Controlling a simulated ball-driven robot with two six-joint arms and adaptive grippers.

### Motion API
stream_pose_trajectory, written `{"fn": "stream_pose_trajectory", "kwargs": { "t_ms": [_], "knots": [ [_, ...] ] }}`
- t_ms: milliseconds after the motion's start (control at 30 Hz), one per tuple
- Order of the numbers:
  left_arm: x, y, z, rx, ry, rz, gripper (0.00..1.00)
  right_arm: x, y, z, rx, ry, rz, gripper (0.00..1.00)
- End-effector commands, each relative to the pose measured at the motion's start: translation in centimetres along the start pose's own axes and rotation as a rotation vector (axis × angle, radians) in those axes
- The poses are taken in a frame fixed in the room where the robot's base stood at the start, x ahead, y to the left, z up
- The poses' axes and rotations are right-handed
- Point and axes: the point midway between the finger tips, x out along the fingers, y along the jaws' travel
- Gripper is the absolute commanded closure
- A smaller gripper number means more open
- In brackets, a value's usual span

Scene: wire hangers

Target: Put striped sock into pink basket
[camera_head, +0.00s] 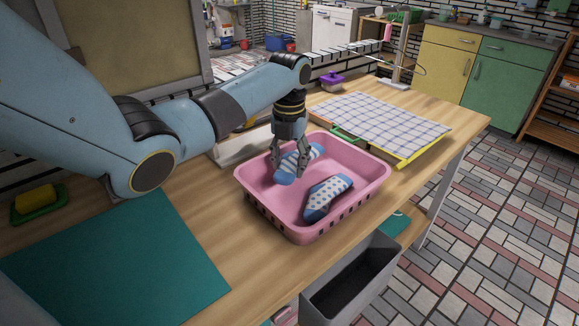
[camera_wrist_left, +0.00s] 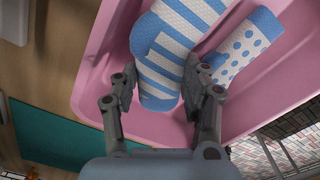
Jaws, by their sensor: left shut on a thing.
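The pink basket (camera_head: 262,206) stands on the wooden table in the head view; its wall also shows in the left wrist view (camera_wrist_left: 100,62). My left gripper (camera_head: 288,160) points down into the basket and is shut on the blue and white striped sock (camera_head: 297,163). The striped sock lies between its fingers in the left wrist view (camera_wrist_left: 165,48). I cannot tell whether the sock touches the basket floor. A blue and white dotted sock (camera_head: 327,194) lies in the basket, to the right of the striped one. My right gripper is out of view.
A teal mat (camera_head: 115,265) lies at the table's front left. A checked cloth (camera_head: 382,122) lies on a board behind the basket to the right. A purple-lidded container (camera_head: 332,82) stands farther back. A grey bin (camera_head: 350,283) is below the table edge.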

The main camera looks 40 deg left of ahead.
Motion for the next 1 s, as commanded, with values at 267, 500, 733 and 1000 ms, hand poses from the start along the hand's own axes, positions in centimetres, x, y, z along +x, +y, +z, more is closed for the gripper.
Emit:
{"fn": "stream_pose_trajectory", "kwargs": {
  "t_ms": [267, 500, 733, 1000],
  "knots": [
    [2.3, -0.1, 0.0, 0.001, -0.001, -0.001, 0.74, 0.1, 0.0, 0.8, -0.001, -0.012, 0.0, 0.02],
    [2.5, -0.1, 0.0, 0.001, 0.0, 0.0, 0.74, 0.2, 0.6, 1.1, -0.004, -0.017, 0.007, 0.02],
    [3.2, -0.1, 0.0, 0.001, 0.0, 0.0, 0.74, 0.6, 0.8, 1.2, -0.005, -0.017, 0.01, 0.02],
    [3.4, -0.1, 0.0, 0.001, 0.0, 0.0, 0.46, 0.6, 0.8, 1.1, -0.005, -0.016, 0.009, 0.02]
  ]
}}
